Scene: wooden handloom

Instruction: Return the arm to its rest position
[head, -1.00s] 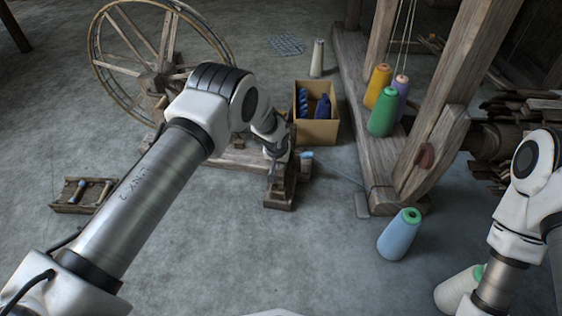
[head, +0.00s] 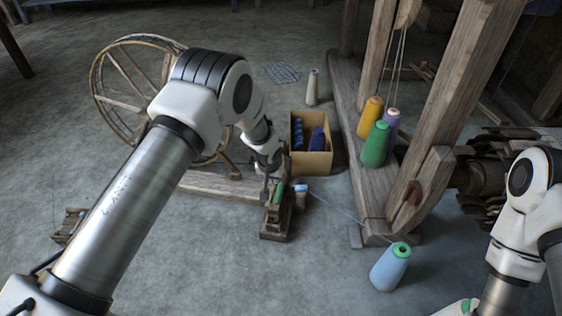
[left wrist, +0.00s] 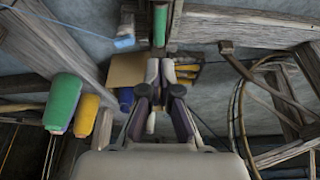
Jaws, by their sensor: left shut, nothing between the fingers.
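My left arm reaches from the lower left in the head view. Its gripper (head: 266,184) is beside the spindle end of the wooden spinning wheel (head: 205,184), partly hidden by my wrist. In the left wrist view the fingers (left wrist: 159,68) are shut together and hold nothing. A green bobbin (head: 280,190) shows at the wheel's end block, just by the gripper; it also shows beyond the fingertips in the left wrist view (left wrist: 160,27). My right arm shows at the right edge of the head view, but its gripper is out of frame.
A small box (head: 311,161) of blue spools stands behind the gripper. A light-blue cone (head: 390,268) stands on the floor, with a yarn to the wheel's end. The wooden loom (head: 398,195) carries green, yellow and purple cones.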

